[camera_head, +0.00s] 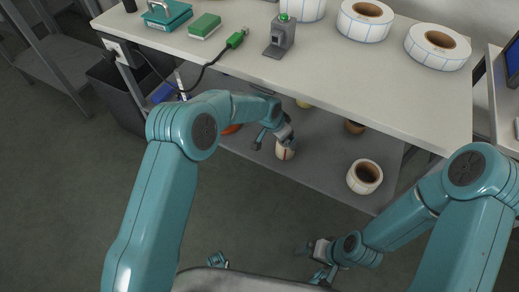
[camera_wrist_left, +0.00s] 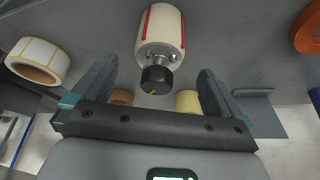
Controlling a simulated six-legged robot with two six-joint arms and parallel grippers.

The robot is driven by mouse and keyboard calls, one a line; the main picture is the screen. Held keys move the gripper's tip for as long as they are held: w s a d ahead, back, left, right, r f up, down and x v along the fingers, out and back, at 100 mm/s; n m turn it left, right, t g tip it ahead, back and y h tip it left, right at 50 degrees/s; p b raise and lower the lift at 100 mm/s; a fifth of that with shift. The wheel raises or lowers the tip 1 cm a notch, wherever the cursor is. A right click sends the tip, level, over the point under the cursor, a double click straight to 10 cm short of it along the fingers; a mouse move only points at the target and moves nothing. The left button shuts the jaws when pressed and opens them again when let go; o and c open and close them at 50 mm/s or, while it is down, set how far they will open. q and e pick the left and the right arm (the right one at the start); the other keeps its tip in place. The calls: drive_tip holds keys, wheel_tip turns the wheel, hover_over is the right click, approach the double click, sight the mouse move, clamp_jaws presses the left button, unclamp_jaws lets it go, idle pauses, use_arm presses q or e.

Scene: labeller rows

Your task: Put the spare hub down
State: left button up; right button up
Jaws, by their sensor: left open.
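The spare hub, a cream cylinder with red stripes and a black knob at one end (camera_wrist_left: 162,32), is at the lower shelf under the table. It shows small in the head view (camera_head: 284,152), partly covered by my left gripper (camera_head: 274,141). In the left wrist view my left gripper (camera_wrist_left: 155,82) is open. The knob end lies between its fingers, with a gap on both sides, and the cream body is beyond the fingertips. Whether the hub rests fully on the shelf is hard to tell. My right gripper (camera_head: 309,264) is low, away from the shelf, fingers apart and empty.
Several label rolls stand on the table (camera_head: 330,65). A black cable hangs at left.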

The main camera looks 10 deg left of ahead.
use_arm(q)
drive_tip(key=s+a, duration=0.7)
drive_tip(key=s, duration=0.1)
drive_tip(key=s+a+f+n+g, duration=0.1)
drive_tip(key=s+f+n, duration=0.2)
drive_tip(key=s, duration=0.6)
drive_tip(key=s+a+f+n+g+h, duration=0.1)
drive_tip(key=s+f+n, duration=0.25)
drive_tip(key=s, duration=0.55)
drive_tip(key=s+f+n+g, duration=0.15)
drive_tip(key=s+n, duration=0.25)
drive_tip(key=s, duration=0.5)
wheel_tip(320, 180, up, 21)
drive_tip(key=p, duration=2.2)
drive_tip(key=shift+w+a, duration=0.2)
drive_tip(key=shift+w, duration=0.1)
